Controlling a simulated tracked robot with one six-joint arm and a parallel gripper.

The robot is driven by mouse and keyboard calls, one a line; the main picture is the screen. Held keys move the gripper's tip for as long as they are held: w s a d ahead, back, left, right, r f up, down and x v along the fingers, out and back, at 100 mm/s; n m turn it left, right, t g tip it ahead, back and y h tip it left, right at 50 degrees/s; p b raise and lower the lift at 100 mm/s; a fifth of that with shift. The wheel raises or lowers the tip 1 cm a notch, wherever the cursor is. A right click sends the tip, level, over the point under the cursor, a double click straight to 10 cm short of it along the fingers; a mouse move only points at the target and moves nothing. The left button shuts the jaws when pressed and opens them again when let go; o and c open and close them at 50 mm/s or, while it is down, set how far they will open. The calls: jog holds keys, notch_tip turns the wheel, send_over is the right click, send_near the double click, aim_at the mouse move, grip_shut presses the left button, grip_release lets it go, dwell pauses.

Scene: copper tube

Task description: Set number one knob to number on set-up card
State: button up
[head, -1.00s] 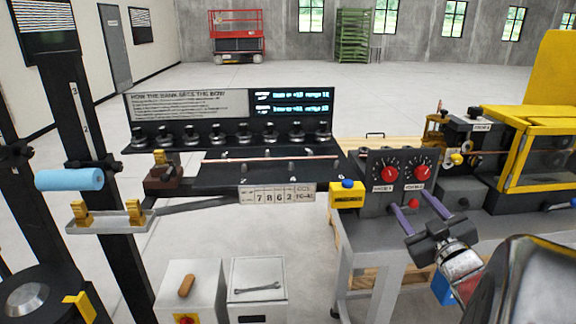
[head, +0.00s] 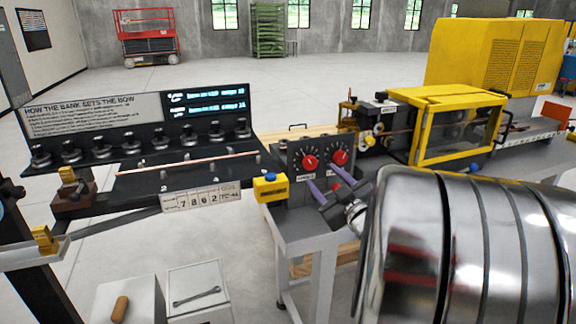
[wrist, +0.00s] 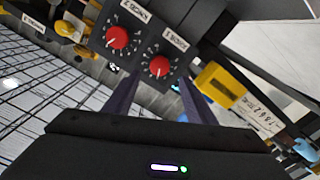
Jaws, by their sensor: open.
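The number one knob (head: 310,163) is red with a white pointer, the left of two on a dark panel (head: 294,183) in the head view. In the wrist view, the number one knob (wrist: 160,67) is on the right. My gripper (head: 332,184) is open and empty in front of the panel, below the knobs. In the wrist view, my gripper (wrist: 157,78) has its purple fingers on either side of the number one knob's line; contact cannot be told. The set-up card (head: 200,199) appears to read 7 8 6 2.
The number two knob (head: 339,158) sits beside it, and a red button (head: 335,188) is below. A yellow box (head: 271,187) with a blue button stands left of the panel. A yellow-framed guard (head: 455,125) is at right. A copper tube (head: 190,162) lies on the left bench.

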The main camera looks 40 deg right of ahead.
aim_at(311, 165)
jog(key=x, duration=0.8)
jog(key=shift+c, duration=0.5)
jog(key=shift+f, duration=0.1)
jog(key=c, duration=0.9)
